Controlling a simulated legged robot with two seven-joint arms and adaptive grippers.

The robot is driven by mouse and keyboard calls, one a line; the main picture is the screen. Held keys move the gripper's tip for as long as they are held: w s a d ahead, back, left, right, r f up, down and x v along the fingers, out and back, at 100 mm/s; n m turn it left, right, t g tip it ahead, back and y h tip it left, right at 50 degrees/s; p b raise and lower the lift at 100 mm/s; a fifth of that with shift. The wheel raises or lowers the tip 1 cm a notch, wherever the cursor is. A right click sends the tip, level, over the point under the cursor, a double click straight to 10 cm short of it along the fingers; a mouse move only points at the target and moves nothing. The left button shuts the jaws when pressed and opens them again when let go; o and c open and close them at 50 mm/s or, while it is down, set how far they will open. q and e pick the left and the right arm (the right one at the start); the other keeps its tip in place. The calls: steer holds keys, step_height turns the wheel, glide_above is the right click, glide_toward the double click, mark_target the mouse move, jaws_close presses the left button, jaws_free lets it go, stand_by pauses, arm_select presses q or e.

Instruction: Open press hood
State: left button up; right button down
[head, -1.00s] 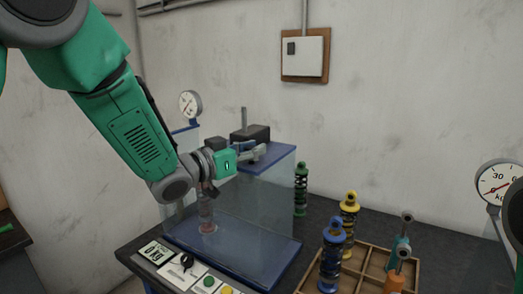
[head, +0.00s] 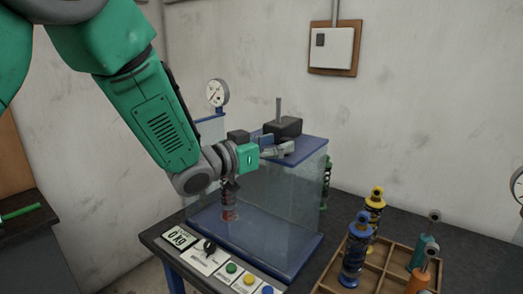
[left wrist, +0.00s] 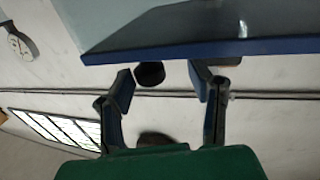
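The press hood (head: 275,195) is a clear box with a blue top and stands over the press on the table. A reddish spring part (head: 229,208) shows inside it, partly behind my arm. My left gripper (head: 284,149) is at the hood's blue top, in front of the dark block; I cannot tell whether it touches. In the left wrist view its two fingers (left wrist: 162,80) are apart. A dark round part (left wrist: 150,73) shows between the fingertips, and I see nothing gripped. The hood's blue edge (left wrist: 200,48) lies just beyond them. My right gripper is out of view.
A wooden tray (head: 380,262) holds several coloured shock absorbers at the right. A green one (head: 326,180) stands behind the hood. A round gauge (head: 217,93) stands behind the press.

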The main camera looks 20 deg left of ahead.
arm_select(q)
steer(key=shift+s+d+v, duration=0.35)
steer(key=shift+d+v, duration=0.15)
steer(key=shift+v, duration=4.7)
steer(key=s+a+f+n+g+y+b, duration=0.2)
steer(key=s+f+g+y+b, duration=0.15)
steer(key=f, duration=1.25)
steer(key=s+a+f+n+g+y+b, duration=0.25)
steer(key=s+f, duration=0.25)
steer(key=f, duration=1.2)
steer(key=s+a+f+n+g+y+b, duration=0.1)
steer(key=s+f+g, duration=0.3)
steer(key=s+f, duration=0.6)
steer(key=s+a+f+g+y+b, duration=0.2)
steer(key=s+f, duration=0.8)
steer(key=s, duration=0.5)
steer(key=shift+a+n+g+y, duration=0.35)
steer(key=shift+g+y, duration=0.35)
steer(key=shift+g, duration=0.4)
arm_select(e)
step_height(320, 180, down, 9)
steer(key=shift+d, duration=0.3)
arm_select(q)
steer(key=shift+d+r, duration=0.1)
steer(key=shift+d, duration=0.25)
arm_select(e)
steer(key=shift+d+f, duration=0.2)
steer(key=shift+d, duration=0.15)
